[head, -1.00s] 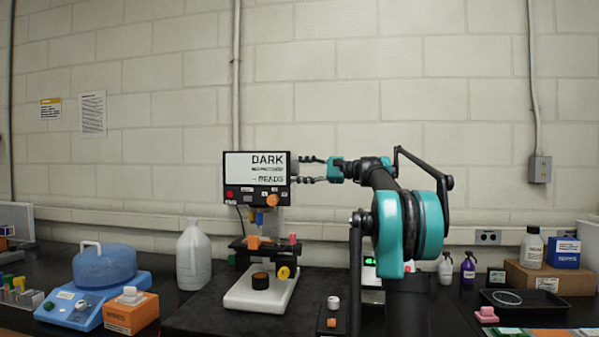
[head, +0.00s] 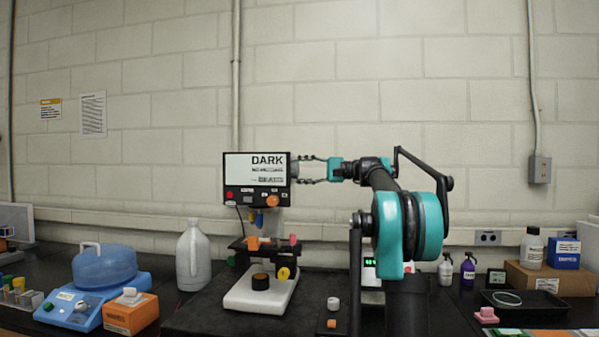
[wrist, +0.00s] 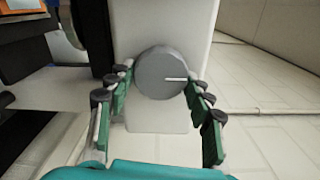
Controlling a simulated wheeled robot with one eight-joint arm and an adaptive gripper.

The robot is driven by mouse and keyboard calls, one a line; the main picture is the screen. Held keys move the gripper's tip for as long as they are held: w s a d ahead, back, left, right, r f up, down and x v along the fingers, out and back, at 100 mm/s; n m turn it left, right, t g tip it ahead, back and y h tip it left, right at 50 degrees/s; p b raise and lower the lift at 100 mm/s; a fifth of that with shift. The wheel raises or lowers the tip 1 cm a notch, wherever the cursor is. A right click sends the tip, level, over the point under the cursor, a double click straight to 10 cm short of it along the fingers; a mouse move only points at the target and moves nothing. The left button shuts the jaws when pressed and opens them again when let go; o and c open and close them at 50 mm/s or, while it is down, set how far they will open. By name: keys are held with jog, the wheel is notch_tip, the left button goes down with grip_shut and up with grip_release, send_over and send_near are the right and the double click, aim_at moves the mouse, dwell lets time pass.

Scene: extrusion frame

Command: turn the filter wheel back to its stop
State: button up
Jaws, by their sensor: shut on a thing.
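The filter wheel (wrist: 160,75) is a round grey knob with a white pointer line, on the side of the microscope's pale housing. In the wrist view the line points to the right. My gripper (wrist: 158,88) has one finger on each side of the wheel, with the fingertips against its rim. In the head view my gripper (head: 312,170) reaches in from the right at the side of the screen (head: 255,178), which reads "DARK" with smaller lines under it. The wheel's stop cannot be made out.
The microscope's white base (head: 262,290) and stage stand below the screen. A white jug (head: 193,258) stands to its left, with a blue-lidded device (head: 108,268) further left. Bottles and a black tray (head: 523,302) are at the right.

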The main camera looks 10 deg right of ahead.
jog(key=o, duration=1.1)
jog(key=v, duration=1.2)
